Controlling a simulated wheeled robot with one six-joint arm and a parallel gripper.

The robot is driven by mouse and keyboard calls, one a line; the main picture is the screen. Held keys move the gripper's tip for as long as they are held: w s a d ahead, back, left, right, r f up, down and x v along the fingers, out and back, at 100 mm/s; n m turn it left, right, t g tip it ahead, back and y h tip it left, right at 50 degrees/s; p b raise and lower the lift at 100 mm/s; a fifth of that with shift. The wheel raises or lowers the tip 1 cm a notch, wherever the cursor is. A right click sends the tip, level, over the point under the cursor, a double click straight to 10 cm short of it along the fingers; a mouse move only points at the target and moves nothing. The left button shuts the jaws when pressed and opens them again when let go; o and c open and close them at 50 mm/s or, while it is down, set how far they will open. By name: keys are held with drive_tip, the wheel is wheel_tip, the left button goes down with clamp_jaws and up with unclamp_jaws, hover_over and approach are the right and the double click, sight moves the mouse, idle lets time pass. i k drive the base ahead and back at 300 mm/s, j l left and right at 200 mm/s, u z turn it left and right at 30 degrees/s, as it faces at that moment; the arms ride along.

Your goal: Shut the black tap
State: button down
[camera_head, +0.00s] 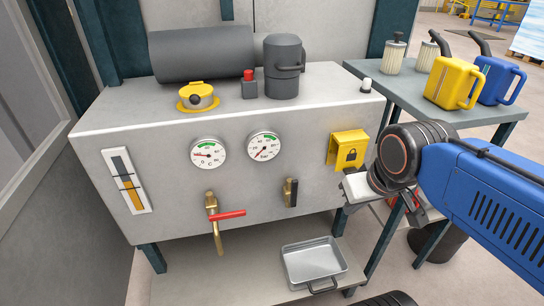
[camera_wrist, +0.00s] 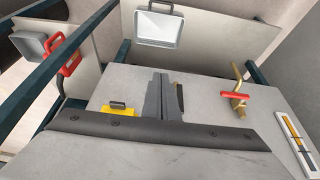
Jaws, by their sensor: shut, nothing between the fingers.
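The black tap (camera_head: 291,192) is on the front of the grey tank, below the right gauge. Its black handle stands upright over a brass body. In the wrist view my gripper (camera_wrist: 163,76) is shut and empty in front of the tank. The tap is at least partly hidden by the fingers there, and I cannot tell whether they touch it.
A red-handled brass tap (camera_head: 225,215) juts out left of the black one, its handle crosswise. A yellow lock box (camera_head: 347,148) is at right on the tank front. A metal tray (camera_head: 313,266) lies below. A side table (camera_head: 410,100) holds jugs.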

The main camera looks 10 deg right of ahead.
sight(292, 199)
drive_tip(key=k+j+u, duration=0.1)
drive_tip(key=k+u, duration=0.15)
drive_tip(key=k, duration=0.15)
drive_tip(key=k+j+u, duration=0.15)
drive_tip(key=k+u, duration=0.15)
drive_tip(key=k, duration=0.15)
